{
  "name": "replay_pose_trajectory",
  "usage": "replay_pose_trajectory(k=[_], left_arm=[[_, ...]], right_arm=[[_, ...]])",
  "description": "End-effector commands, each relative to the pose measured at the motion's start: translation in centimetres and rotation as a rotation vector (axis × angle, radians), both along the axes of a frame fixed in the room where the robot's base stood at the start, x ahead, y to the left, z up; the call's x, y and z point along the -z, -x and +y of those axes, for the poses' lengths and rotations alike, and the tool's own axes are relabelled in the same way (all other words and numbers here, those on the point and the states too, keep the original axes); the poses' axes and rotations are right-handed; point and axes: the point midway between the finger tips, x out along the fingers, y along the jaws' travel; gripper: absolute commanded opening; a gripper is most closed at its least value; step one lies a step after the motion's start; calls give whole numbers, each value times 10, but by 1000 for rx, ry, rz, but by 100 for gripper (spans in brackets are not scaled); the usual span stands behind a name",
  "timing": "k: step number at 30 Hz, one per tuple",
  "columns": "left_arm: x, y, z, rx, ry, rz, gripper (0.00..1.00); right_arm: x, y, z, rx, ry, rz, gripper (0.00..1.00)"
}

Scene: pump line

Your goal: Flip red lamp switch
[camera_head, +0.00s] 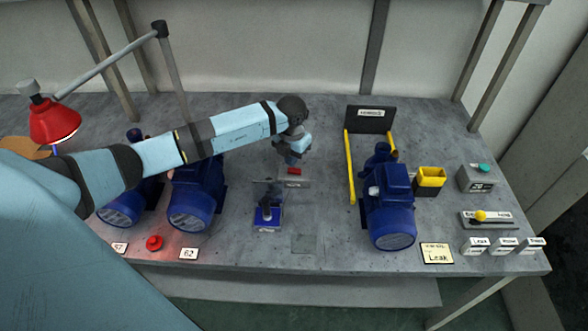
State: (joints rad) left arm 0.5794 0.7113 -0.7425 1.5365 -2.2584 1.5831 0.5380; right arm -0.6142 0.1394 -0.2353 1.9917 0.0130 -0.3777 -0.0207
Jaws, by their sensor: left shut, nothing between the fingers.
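The red lamp (55,120) hangs from a jointed grey stand at the far left. I cannot tell which part is the lamp's switch. My left gripper (267,211) points down near the table's middle, shut and empty. My right gripper is not in view.
Blue pumps stand at left (193,205), partly behind my arm, and at right (390,215). Yellow rails (350,165), a yellow-black bin (430,178), a green-button box (476,178), a yellow-knob lever (481,216) and label cards (437,253) fill the right side.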

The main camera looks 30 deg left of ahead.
Motion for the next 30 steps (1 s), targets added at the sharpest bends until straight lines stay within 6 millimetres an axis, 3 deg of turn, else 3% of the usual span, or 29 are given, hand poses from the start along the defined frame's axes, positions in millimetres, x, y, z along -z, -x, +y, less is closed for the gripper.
replay_pose_trajectory(k=[30], left_arm=[[9,0,0,0,0,0,0]], right_arm=[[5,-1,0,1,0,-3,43]])
